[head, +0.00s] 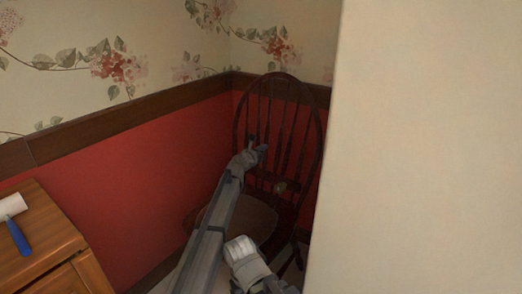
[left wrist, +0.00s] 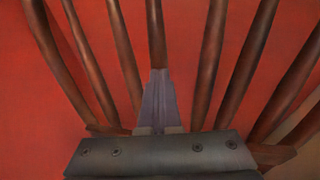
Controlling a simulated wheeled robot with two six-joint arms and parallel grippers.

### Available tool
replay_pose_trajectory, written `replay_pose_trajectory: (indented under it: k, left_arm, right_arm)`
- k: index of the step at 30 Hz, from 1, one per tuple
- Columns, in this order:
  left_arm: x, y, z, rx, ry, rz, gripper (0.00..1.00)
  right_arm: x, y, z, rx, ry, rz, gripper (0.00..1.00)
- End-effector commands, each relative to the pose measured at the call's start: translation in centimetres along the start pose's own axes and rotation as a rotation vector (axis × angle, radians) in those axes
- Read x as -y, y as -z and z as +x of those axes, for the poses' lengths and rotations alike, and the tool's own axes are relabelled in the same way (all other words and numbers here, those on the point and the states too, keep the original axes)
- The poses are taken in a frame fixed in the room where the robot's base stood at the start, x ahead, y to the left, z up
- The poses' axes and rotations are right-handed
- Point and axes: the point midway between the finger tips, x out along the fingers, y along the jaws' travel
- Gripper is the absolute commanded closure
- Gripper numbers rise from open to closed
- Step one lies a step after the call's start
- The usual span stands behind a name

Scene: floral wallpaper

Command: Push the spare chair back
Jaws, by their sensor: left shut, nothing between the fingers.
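The spare chair (head: 272,82) is dark wood with a rounded, spindled back, and it stands in the corner against the red wall. Its spindles (left wrist: 123,45) fill the left wrist view. My left gripper (head: 259,147) is at the chair's back, in front of the spindles. It is shut and empty, and in the left wrist view its fingers (left wrist: 158,95) line up with a middle spindle; whether they touch it I cannot tell. My left arm hides part of the seat (head: 255,218). My right gripper is not clearly seen in the head view.
A pale wall edge (head: 430,140) fills the right side and hides what lies behind it. A wooden cabinet (head: 40,235) stands at the lower left with a lint roller (head: 16,222) on top. Red wainscot with floral wallpaper closes the corner.

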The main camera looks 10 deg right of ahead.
Motion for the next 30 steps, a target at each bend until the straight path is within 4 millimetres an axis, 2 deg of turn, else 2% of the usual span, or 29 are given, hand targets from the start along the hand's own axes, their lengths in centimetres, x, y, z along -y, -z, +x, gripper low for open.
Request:
replay_pose_trajectory:
  k: [15,19,23,30]
  left_arm:
    - [0.1,-0.2,0.7,0.003,0.000,0.001,1.00]
    - [0.0,-0.3,0.2,0.004,-0.001,0.000,1.00]
    - [-0.3,-0.3,-2.0,0.003,-0.001,0.000,1.00]
    - [-0.6,-0.2,-7.9,0.001,0.000,-0.001,1.00]
  right_arm:
    - [0.0,0.0,0.0,0.000,0.000,0.000,0.19]
    - [0.0,0.0,-0.2,0.000,0.000,0.000,0.19]
    - [-0.1,-0.1,-0.6,0.000,0.000,0.001,0.19]
    - [-0.2,-0.1,-1.6,0.001,-0.002,0.003,0.19]
